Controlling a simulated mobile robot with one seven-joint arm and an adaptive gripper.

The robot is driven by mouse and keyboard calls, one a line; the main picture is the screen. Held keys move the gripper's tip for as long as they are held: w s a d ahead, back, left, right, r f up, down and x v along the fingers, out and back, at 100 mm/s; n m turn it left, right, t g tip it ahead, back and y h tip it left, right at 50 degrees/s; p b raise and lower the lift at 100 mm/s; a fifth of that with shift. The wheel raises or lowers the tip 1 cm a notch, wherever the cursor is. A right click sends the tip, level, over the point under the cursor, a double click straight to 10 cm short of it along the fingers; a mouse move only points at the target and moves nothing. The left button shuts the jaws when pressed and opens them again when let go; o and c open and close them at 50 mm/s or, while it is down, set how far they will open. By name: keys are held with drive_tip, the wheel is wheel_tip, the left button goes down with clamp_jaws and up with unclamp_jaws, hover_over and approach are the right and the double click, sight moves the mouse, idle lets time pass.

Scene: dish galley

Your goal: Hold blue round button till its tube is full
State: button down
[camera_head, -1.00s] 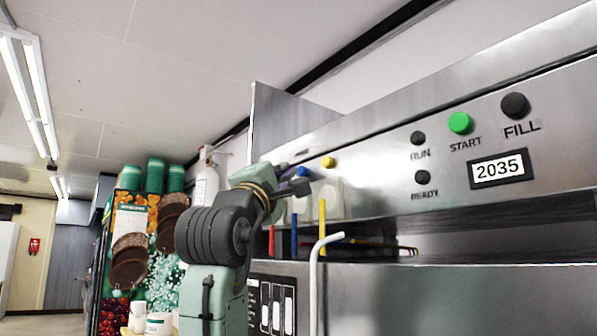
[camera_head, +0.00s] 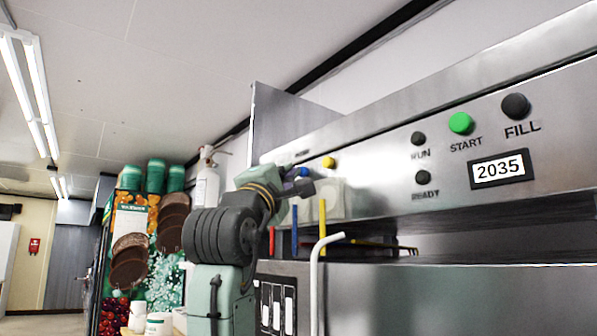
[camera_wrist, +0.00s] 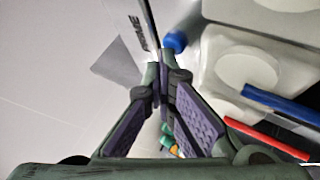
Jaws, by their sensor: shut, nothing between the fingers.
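The blue round button (camera_head: 303,172) is on the steel panel, left of the yellow button (camera_head: 328,162). In the wrist view the blue button (camera_wrist: 177,42) is just beyond my fingertips, slightly to the right. My gripper (camera_wrist: 162,58) is shut and empty, its tips close to the button; I cannot tell whether they touch it. In the head view my gripper (camera_head: 302,188) partly covers the button's lower side. The blue tube (camera_head: 294,230) stands upright below, between the red tube (camera_head: 271,240) and the yellow tube (camera_head: 323,216). I cannot tell how full it is.
White dispenser housings (camera_wrist: 245,68) stand beside my fingers. A bent white pipe (camera_head: 315,275) rises in front of the machine. The green START button (camera_head: 460,123), black FILL knob (camera_head: 515,106) and 2035 display (camera_head: 498,169) are farther right.

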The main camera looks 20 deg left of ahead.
drive_tip(key=shift+s, duration=0.1)
drive_tip(key=shift+s+a, duration=0.45)
drive_tip(key=shift+s, duration=0.15)
drive_tip(key=s+a, duration=0.1)
drive_tip(key=s, duration=0.1)
drive_tip(key=s+a, duration=0.2)
idle(0.5)
idle(0.3)
